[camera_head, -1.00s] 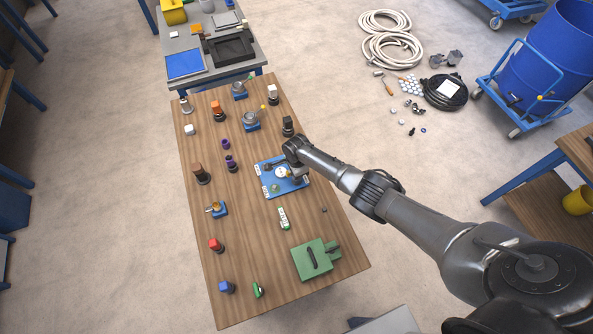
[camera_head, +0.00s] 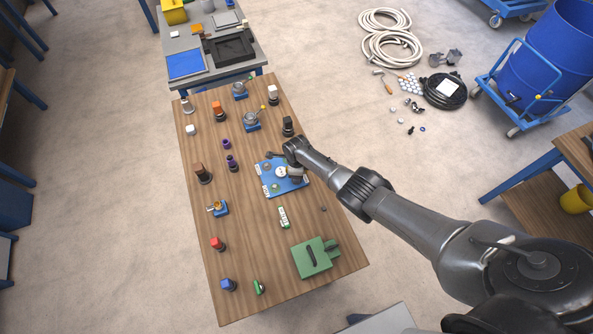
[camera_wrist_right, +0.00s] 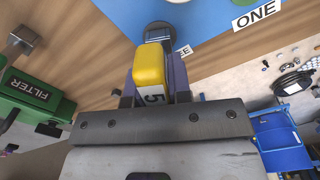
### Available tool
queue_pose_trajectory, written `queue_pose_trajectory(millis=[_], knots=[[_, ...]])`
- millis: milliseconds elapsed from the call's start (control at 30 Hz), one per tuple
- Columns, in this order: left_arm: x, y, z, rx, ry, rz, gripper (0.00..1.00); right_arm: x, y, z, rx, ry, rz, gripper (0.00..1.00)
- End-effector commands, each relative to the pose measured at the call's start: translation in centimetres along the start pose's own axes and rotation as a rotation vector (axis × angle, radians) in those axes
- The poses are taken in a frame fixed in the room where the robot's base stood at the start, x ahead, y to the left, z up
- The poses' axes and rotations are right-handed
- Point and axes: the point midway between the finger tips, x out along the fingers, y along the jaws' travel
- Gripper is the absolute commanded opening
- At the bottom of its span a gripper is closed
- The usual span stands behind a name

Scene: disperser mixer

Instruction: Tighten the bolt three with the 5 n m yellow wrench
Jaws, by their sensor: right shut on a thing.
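My right gripper (camera_wrist_right: 155,76) is shut on the yellow wrench (camera_wrist_right: 150,64), marked 5, in the right wrist view. The wrench's far end meets a dark round part (camera_wrist_right: 158,31) at the edge of the blue plate (camera_wrist_right: 205,12), beside a label (camera_wrist_right: 184,50) reading "EE", the rest of it hidden. Whether the wrench is seated on a bolt there is hidden. In the head view, my right gripper (camera_head: 295,173) is over the right part of the blue plate (camera_head: 291,187) and covers the wrench and that bolt area. My left gripper is not in view.
A label "ONE" (camera_wrist_right: 257,13) is on the plate. A green FILTER box (camera_head: 312,259) stands nearer on the wooden table (camera_head: 250,215). A white-labelled green item (camera_head: 284,217) lies between. Several coloured knobs stand along the left side.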

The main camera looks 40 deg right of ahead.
Motion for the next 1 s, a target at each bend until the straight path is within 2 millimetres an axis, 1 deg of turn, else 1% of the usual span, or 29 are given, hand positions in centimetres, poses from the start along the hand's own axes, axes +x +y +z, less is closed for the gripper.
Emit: queue_pose_trajectory(millis=[33,267,367,567,600,900,1000], knots=[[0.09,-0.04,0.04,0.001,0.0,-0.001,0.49,0.37,0.14,-0.27,0.002,0.005,0.002,0.0],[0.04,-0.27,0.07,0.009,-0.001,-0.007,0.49,0.33,0.14,-0.27,0.012,0.004,0.002,0.0],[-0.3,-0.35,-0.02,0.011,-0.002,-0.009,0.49,0.18,0.16,-0.22,0.102,0.003,0.004,0.0],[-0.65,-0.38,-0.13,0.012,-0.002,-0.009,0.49,0.3,0.2,-0.28,0.366,0.005,0.004,0.0],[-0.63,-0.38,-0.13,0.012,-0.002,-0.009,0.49,0.35,0.16,-0.3,0.392,0.005,0.002,0.2],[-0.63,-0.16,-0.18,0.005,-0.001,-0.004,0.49,0.17,0.04,-0.15,0.38,0.002,0.0,0.49],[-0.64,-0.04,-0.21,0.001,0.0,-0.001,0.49,0.13,0.02,-0.12,0.379,0.001,0.0,0.49]])
